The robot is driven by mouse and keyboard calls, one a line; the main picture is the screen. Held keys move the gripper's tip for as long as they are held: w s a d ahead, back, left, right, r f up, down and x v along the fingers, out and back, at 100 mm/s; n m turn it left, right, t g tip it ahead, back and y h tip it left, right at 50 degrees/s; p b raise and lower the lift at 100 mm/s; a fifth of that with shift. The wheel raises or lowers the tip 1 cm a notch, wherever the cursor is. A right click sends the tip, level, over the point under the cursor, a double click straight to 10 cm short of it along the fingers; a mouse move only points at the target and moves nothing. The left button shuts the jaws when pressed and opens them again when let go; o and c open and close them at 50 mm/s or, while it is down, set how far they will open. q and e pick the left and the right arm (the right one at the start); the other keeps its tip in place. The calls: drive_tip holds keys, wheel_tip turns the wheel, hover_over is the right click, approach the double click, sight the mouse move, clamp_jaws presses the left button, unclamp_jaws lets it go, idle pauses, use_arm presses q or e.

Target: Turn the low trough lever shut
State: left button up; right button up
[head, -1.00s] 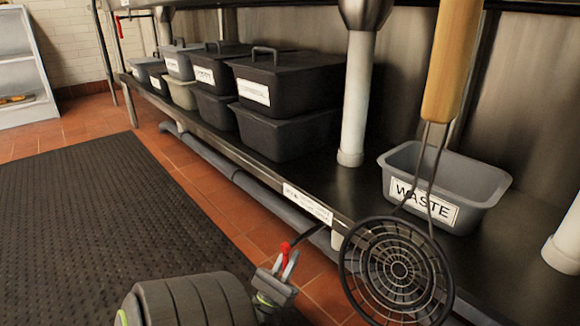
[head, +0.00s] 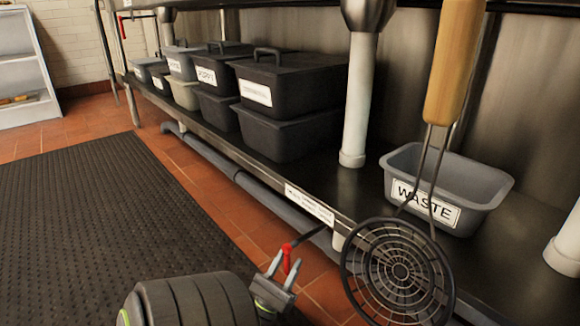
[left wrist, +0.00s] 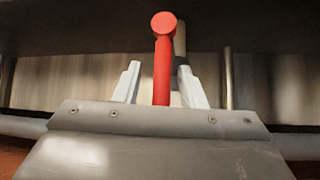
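The low trough lever has a red handle (head: 287,260) on a dark rod that comes out from under the front edge of the low shelf. In the left wrist view the red handle (left wrist: 163,70) stands upright with its round end on top. My left gripper (head: 285,262) is open, with its two pale fingers on either side of the handle. In the left wrist view a gap shows between the handle and each finger of the left gripper (left wrist: 159,75). My right gripper is not in view.
A wire skimmer (head: 400,271) with a wooden handle hangs close on the right. The low shelf (head: 345,197) carries a grey WASTE tub (head: 455,173) and several dark lidded bins (head: 289,92). A grey pipe (head: 212,157) runs below it. A black mat (head: 80,210) covers the floor at left.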

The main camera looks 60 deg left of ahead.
use_arm(q)
drive_tip(key=s+d+f+p, duration=0.1)
drive_tip(key=s+d+p, duration=0.3)
drive_tip(key=s, duration=0.8)
drive_tip(key=shift+d, duration=0.7)
drive_tip(key=shift+r, duration=0.1)
